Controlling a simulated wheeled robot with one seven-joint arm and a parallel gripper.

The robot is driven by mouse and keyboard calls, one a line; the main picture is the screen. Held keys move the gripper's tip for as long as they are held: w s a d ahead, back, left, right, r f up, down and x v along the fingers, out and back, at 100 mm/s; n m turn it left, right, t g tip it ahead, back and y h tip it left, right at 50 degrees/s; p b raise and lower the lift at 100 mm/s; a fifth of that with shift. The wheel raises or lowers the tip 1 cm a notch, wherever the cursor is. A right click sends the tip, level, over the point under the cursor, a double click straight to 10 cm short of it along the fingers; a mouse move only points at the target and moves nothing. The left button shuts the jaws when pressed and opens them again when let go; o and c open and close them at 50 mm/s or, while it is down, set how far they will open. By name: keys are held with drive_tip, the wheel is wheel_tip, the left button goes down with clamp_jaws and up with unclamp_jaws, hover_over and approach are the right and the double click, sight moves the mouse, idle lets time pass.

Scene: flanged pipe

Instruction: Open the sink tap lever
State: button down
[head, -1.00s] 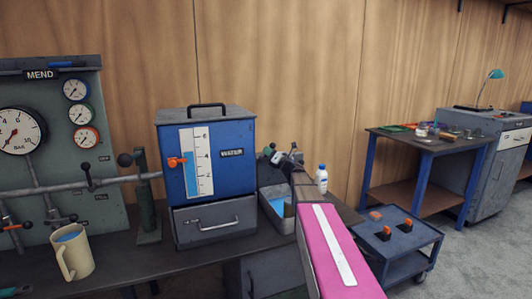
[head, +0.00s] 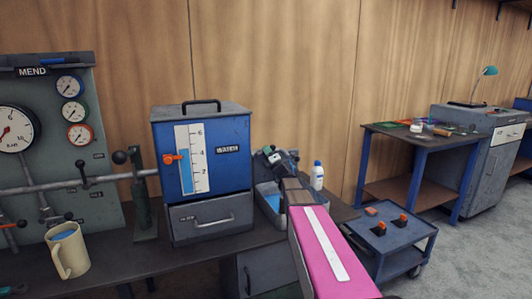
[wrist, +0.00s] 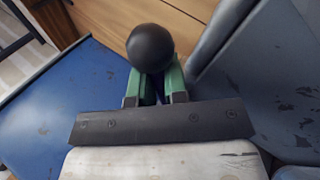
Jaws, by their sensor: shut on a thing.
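A round black knob (wrist: 152,48) of a lever shows in the wrist view, just beyond and between the green fingers of my gripper (wrist: 153,88). The fingers are closed in on the lever below the knob, and most of its stem is hidden by them. In the head view my gripper end (head: 278,157) is over the grey sink basin (head: 264,208), right of the blue water tank (head: 215,157). Blue water (head: 273,202) shows in the basin. The tap body cannot be made out behind my arm.
A white bottle with a blue cap (head: 317,176) stands close right of my arm. A beige jug (head: 68,252) stands on the bench at left, before the gauge panel (head: 72,150). A low blue trolley (head: 391,230) is on the floor at right.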

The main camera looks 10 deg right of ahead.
drive_tip(key=shift+w+d+r+m, duration=0.15)
drive_tip(key=shift+w+d+m, duration=0.15)
drive_tip(key=shift+d, duration=0.15)
drive_tip(key=c, duration=1.2)
unclamp_jaws()
drive_tip(key=shift+s+d+h, duration=0.1)
drive_tip(key=shift+h, duration=0.3)
drive_tip(key=shift+o, duration=0.2)
drive_tip(key=shift+s, duration=0.1)
drive_tip(key=shift+s+f, duration=0.2)
drive_tip(key=shift+f, duration=0.1)
drive_tip(key=v, duration=0.7)
drive_tip(key=shift+s, duration=0.15)
